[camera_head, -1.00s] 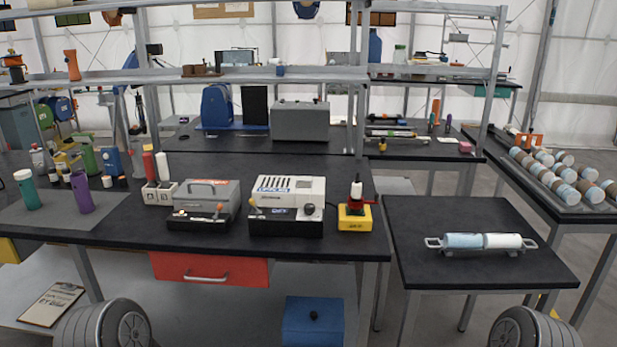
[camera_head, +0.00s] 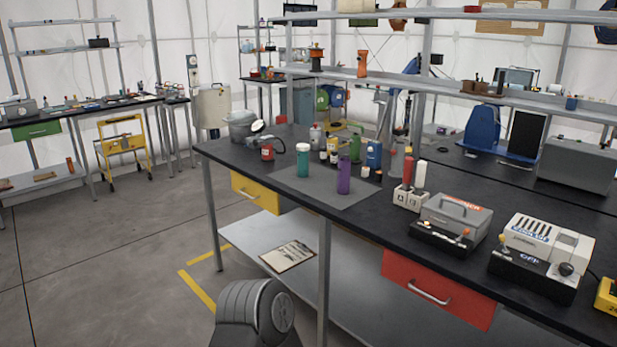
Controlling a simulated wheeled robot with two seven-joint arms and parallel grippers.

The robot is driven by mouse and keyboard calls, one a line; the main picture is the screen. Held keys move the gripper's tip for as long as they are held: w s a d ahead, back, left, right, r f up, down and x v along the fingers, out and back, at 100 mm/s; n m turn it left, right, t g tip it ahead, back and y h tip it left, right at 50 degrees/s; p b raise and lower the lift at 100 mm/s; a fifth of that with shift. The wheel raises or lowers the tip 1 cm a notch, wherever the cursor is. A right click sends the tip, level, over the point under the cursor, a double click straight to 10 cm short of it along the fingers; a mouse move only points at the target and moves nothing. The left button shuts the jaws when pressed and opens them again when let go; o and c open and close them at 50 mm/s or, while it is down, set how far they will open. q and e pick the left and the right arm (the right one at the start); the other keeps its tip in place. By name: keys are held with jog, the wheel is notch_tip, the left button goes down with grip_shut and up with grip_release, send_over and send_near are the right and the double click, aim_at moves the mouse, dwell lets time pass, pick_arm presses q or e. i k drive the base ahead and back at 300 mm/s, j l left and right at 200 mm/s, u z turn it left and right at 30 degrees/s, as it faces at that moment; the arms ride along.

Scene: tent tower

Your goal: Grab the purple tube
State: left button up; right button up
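The purple tube (camera_head: 343,175) stands upright on a grey mat (camera_head: 322,193) near the front left part of the dark workbench. A teal tube with a white cap (camera_head: 303,160) stands on the same mat to its left. A green bottle (camera_head: 355,142) and a blue container (camera_head: 374,155) stand behind the purple tube. Neither of my grippers shows in the view, and nothing touches the purple tube.
A white block with red and white tubes (camera_head: 409,196), a grey toolbox machine (camera_head: 456,218) and a white machine (camera_head: 541,245) stand right of the mat. A shelf (camera_head: 470,92) spans above the bench. Grey floor (camera_head: 120,260) lies open at left.

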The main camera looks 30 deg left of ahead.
aim_at(344, 167)
jog(key=u, duration=0.8)
jog(key=z, duration=0.35)
jog(key=i+j+z, duration=0.15)
jog(key=z, duration=0.25)
jog(key=i+j+z, duration=0.1)
jog(key=j+z, duration=0.9)
jog(key=j, duration=1.2)
jog(key=j+z, duration=0.25)
jog(key=j, duration=1.15)
